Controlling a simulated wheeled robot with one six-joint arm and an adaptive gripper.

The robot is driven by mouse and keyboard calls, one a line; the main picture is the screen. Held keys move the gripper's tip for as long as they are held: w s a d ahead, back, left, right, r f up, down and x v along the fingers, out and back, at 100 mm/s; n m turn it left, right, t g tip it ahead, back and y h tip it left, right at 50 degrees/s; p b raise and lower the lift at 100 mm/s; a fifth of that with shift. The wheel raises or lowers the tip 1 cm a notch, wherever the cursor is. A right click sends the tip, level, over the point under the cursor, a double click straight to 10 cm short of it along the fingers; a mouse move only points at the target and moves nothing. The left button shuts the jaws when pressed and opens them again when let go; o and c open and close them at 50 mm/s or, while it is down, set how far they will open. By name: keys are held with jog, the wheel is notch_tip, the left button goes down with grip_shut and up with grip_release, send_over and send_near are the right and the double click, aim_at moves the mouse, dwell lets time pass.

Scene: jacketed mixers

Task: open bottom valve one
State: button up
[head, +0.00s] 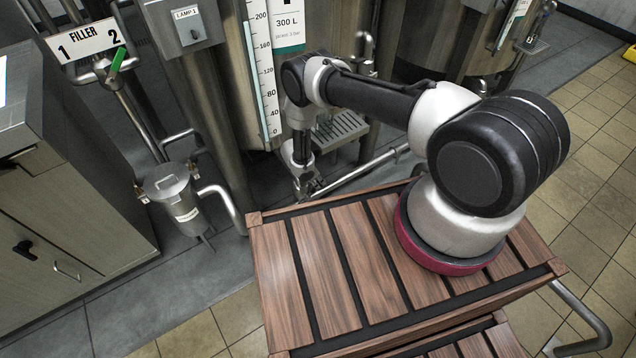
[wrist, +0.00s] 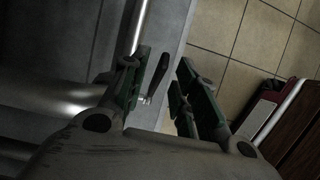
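In the wrist view my gripper (wrist: 159,72) is open, with its two dark fingers apart. A dark lever handle (wrist: 155,72) shows between the fingers, with a small bright metal part at its lower end. It looks like a valve lever; I see no clear contact with either finger. In the head view my gripper (head: 308,186) points down below the tank with the level scale (head: 265,75). A metal pipe (head: 365,168) runs low to the right from there. The valve body is hidden behind my gripper in the head view, and no valve number is readable.
The filler sign (head: 88,40) with a green-handled valve (head: 118,62) and a steel canister (head: 173,195) stand to the left. A cabinet (head: 60,180) is further left. A second tank (head: 440,40) stands at the right. Tiled floor (head: 590,150) is clear at the right.

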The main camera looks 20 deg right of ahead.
jog(key=shift+x, duration=1.05)
grip_shut()
